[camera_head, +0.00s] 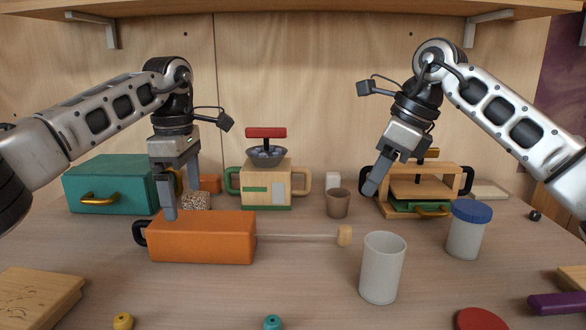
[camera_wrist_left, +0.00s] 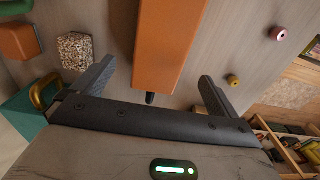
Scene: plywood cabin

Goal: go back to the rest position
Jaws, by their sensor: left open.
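My left gripper (camera_head: 182,203) is open over the handle end of an orange block (camera_head: 205,240) on the table. In the left wrist view the spread fingers (camera_wrist_left: 153,86) stand on either side of the near end of the orange block (camera_wrist_left: 170,35), with gaps on both sides and nothing between them gripped. My right gripper (camera_head: 372,188) hangs in the air, tilted down to the left, in front of the wooden rack at the back right. Its fingers overlap in the view, so its opening is unclear, and no held object shows.
A teal box (camera_head: 110,185) stands at the back left, and a wooden toy appliance (camera_head: 266,188) at the back middle. A brown cup (camera_head: 338,204), a white cup (camera_head: 382,268) and a blue-lidded jar (camera_head: 466,232) stand at centre and right. A shelf (camera_head: 300,6) spans overhead.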

